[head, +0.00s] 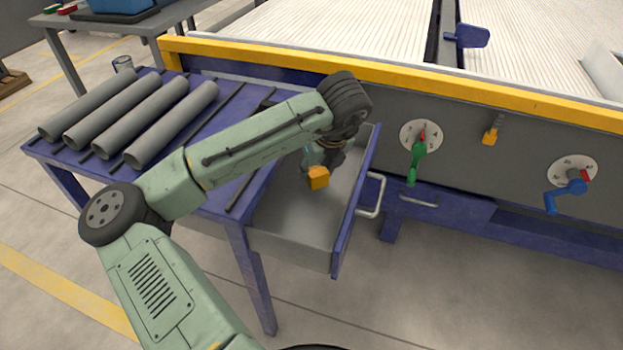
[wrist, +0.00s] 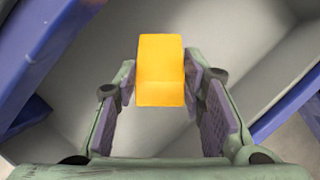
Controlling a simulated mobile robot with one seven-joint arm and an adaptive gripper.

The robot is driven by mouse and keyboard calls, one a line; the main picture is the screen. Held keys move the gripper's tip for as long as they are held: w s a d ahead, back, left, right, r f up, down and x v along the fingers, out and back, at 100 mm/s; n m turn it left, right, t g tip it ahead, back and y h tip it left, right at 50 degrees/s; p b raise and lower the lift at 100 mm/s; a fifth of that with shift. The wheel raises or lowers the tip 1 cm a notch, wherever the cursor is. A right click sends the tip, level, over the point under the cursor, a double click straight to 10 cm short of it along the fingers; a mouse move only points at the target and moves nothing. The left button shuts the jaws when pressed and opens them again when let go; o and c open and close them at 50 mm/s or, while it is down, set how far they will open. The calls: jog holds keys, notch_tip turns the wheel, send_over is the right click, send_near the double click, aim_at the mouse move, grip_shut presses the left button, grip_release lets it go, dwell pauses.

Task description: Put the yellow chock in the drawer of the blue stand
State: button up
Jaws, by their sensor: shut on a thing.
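The yellow chock (head: 318,178) is a small block held by my gripper (head: 316,164) over the open drawer (head: 290,222) of the blue stand (head: 218,98). In the wrist view the chock (wrist: 160,70) sits between the two finger pads of my gripper (wrist: 160,84). The drawer is pulled out on the right side of the stand, with a grey inside, a blue front and a metal handle (head: 373,196). Its grey floor (wrist: 220,40) shows behind the chock in the wrist view. I cannot tell the exact gap between chock and drawer floor.
Several grey pipes (head: 160,120) lie on the stand's top at the left. A grey machine panel with a yellow edge (head: 400,62) stands behind the drawer. It carries a green lever (head: 416,162) and a blue crank (head: 566,190). The drawer looks otherwise empty.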

aim_at(316, 179)
jog(key=shift+f, duration=2)
jog(key=shift+f, duration=0.1)
jog(key=o, duration=1.2)
jog(key=shift+r, duration=0.25)
jog(key=v, duration=1.1)
jog(key=shift+s+r, duration=0.2)
jog(key=shift+r, duration=0.15)
jog(key=shift+d, duration=0.15)
